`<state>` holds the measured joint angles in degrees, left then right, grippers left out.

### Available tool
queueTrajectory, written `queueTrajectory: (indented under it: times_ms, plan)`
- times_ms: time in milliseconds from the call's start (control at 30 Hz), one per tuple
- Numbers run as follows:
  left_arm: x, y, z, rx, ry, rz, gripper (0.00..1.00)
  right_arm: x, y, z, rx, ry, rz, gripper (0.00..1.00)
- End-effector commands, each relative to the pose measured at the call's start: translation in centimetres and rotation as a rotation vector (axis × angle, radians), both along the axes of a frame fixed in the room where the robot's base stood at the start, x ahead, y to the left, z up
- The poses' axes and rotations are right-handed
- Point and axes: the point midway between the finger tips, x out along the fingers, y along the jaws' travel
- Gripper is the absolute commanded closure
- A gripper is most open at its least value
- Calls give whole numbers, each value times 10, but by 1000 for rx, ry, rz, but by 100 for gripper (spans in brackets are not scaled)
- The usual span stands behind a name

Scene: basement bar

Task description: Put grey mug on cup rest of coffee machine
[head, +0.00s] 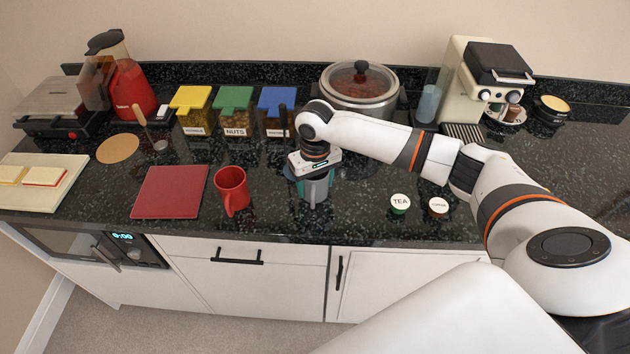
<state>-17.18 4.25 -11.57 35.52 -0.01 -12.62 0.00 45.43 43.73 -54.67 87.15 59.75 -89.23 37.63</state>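The grey mug (316,191) stands on the dark speckled counter near its front edge, right of the red mug (231,190). My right gripper (313,174) comes from the right and points down over the grey mug, covering its top. Its fingers are hard to make out at the mug, so I cannot tell whether they grip it. The cream and black coffee machine (455,78) stands at the back right. Its cup rest, a striped grille (463,132), shows low at its front and is partly hidden by my arm. My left gripper is not in view.
A red board (170,192) lies left of the mugs. Small TEA (399,203) and second labelled (438,206) tubs stand to the right. A large lidded pot (360,85) and three colour-lidded containers line the back.

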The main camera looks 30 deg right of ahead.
Motion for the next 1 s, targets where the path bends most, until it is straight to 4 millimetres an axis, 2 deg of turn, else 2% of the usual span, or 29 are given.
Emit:
queueTrajectory:
  times_ms: [133,167,267,567,667,767,1000]
  plan:
    - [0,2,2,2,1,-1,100,0,0,-2,0,0,-1,69]
    - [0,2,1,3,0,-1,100,0,0,-2,0,0,-1,33]
    - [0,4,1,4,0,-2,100,0,0,-2,0,0,0,17]
    - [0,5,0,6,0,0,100,0,0,-1,0,-1,0,16]
    - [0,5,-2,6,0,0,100,0,0,6,1,-1,0,16]
    - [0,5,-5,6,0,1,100,1,0,20,1,-2,0,16]
    - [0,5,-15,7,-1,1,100,1,0,72,2,-5,0,16]
